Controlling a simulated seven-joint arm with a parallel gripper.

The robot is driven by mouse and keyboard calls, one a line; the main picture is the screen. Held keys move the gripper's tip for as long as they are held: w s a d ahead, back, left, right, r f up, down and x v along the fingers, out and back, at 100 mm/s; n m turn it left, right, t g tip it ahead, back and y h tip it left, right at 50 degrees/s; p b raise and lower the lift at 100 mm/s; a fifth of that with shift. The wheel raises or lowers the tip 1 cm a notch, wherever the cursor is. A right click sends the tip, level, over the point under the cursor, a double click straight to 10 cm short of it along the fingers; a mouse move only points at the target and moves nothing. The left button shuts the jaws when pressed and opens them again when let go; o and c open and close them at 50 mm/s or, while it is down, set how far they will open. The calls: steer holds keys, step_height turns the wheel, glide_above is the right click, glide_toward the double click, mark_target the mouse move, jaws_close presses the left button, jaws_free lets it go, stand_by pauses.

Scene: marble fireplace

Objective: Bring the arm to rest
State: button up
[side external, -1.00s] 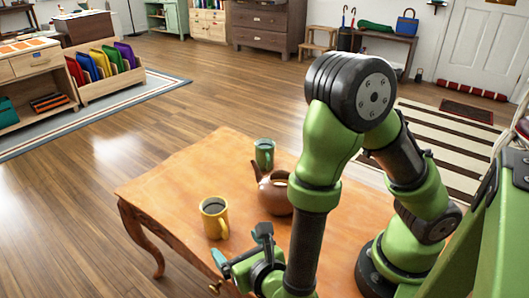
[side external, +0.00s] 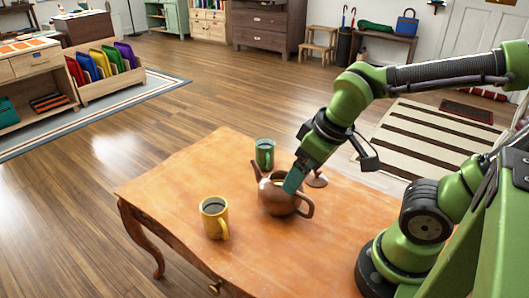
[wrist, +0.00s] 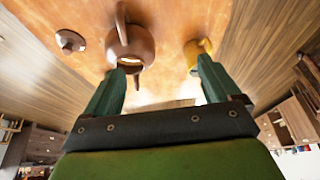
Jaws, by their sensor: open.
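My gripper (side external: 293,181) is open and empty. In the side view a teal finger overlaps the teapot's top edge; I cannot tell the exact gap. In the wrist view both teal fingers of my gripper (wrist: 160,80) are spread apart with nothing between them. The brown teapot (side external: 280,200) stands upright and uncovered on the wooden table (side external: 165,180). It also shows in the wrist view (wrist: 129,42). My upper arm reaches in from the right, bent at a raised elbow.
A brown lid (side external: 317,180) lies on the table behind the teapot. A yellow mug (side external: 213,217) stands to the left in front, holding dark liquid. A green mug (side external: 264,153) stands behind the teapot.

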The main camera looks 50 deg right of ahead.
steer(key=r+m+t, duration=0.1)
steer(key=r+m+t+y, duration=0.1)
steer(key=r, duration=0.1)
steer(key=w+r+m+t, duration=0.1)
steer(key=r+m, duration=0.1)
steer(key=shift+d+y, duration=0.1)
steer(key=shift+y, duration=0.3)
